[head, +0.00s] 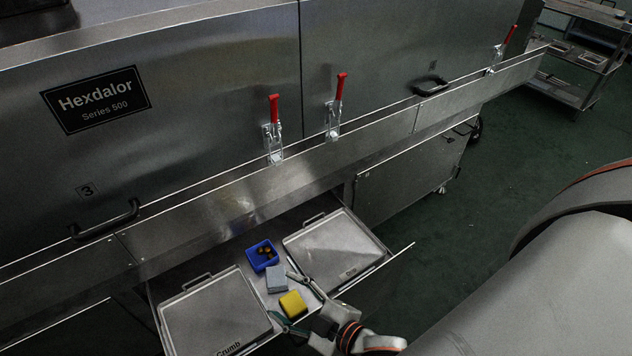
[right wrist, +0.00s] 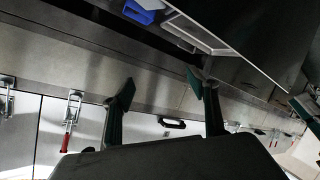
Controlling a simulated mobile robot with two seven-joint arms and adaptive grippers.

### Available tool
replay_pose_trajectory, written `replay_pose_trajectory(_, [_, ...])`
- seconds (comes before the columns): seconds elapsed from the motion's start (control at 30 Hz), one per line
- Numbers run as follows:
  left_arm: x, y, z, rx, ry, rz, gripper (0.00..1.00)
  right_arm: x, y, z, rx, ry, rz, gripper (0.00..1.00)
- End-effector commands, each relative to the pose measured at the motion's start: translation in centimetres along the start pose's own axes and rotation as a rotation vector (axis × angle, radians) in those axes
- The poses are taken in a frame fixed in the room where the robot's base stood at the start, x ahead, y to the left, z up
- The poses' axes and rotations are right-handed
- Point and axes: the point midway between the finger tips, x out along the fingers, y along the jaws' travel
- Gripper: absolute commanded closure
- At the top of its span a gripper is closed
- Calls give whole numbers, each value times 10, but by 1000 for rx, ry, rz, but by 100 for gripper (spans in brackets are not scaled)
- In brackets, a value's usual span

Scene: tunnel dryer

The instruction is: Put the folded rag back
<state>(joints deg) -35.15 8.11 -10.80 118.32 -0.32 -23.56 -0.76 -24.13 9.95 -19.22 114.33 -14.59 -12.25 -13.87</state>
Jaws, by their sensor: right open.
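A small grey-blue block-like item (head: 276,279) and a yellow block-like item (head: 293,304) lie in the open drawer, between two flat metal trays. I cannot tell for sure which one is the folded rag. My right gripper (head: 284,299) is open, its fingers spread around or above the yellow item; contact cannot be told. In the right wrist view the gripper (right wrist: 161,90) shows two separated fingers with nothing held between them. My left gripper is not in view.
A blue bin (head: 262,255) with small brown pieces stands behind the grey-blue item; it also shows in the right wrist view (right wrist: 140,13). Metal trays, left (head: 213,312) and right (head: 334,245), flank the strip. The dryer's ledge (head: 230,205) overhangs the drawer's back.

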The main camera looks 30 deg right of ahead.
Motion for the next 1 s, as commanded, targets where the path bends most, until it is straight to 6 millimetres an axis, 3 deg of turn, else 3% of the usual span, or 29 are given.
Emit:
replay_pose_trajectory(0.03, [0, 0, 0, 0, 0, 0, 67, -19, -4, 30, 112, -87, -8, 41])
replay_pose_trajectory(0.1, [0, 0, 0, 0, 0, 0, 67, -40, -6, 61, 239, -181, -11, 41])
replay_pose_trajectory(0.2, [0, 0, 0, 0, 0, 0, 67, -62, -11, 89, 360, -268, -11, 41])
replay_pose_trajectory(0.3, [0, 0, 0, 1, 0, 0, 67, -72, -13, 100, 414, -306, -10, 41])
replay_pose_trajectory(0.6, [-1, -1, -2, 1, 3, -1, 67, -73, -12, 100, 421, -309, -10, 41])
replay_pose_trajectory(0.87, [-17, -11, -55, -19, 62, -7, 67, -79, 8, 61, 446, -271, -3, 41])
replay_pose_trajectory(1.0, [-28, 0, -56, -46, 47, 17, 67, -86, 6, 51, 469, -275, -16, 41])
